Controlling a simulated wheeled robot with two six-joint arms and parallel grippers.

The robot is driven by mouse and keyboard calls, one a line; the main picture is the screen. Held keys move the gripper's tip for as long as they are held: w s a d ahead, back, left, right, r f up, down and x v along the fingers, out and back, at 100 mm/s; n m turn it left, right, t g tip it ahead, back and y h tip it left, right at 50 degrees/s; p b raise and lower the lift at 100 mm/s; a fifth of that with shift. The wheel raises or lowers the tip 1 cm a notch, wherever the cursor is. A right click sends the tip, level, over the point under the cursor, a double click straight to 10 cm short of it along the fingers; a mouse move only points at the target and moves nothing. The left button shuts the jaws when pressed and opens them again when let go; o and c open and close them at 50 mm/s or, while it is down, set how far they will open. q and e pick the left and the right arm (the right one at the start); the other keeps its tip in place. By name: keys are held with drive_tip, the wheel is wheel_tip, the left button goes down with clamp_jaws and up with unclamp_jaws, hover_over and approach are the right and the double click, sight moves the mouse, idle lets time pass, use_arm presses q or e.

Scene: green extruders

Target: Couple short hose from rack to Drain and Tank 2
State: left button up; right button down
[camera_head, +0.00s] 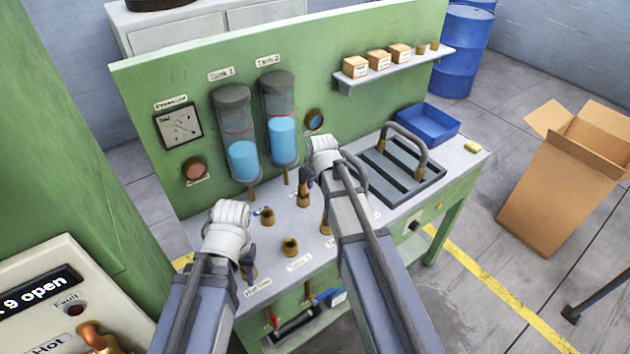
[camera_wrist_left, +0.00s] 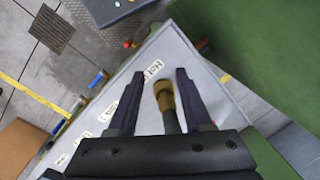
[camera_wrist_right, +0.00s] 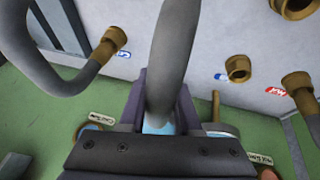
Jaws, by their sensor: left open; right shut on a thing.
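My right gripper (camera_wrist_right: 160,110) is shut on a grey hose (camera_wrist_right: 177,45), which rises between its fingers in the right wrist view; its ends cannot be told clearly. In the head view my right gripper (camera_head: 312,180) is over the bench, right of centre. My left gripper (camera_head: 247,258) is low at the bench's front left. In the left wrist view it (camera_wrist_left: 155,80) is open, with a brass-ended dark piece (camera_wrist_left: 163,95) between its fingers; contact cannot be told. Tank 2 (camera_head: 280,100) hangs on the green panel. The rack (camera_head: 425,195) holds another arched hose (camera_head: 412,135). I cannot make out a Drain label.
Brass fittings (camera_head: 267,216) and (camera_head: 290,247) stand on the bench between my arms. Tank 1 (camera_head: 235,120) is left of Tank 2. A blue bin (camera_head: 440,125) is behind the rack. A shelf (camera_head: 400,68) holds small boxes. A carton (camera_head: 550,190) stands on the floor.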

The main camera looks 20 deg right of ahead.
drive_tip(key=c, duration=0.5)
unclamp_jaws()
drive_tip(key=p+v, duration=0.7)
drive_tip(key=v, duration=0.1)
drive_tip(key=shift+f, duration=0.1)
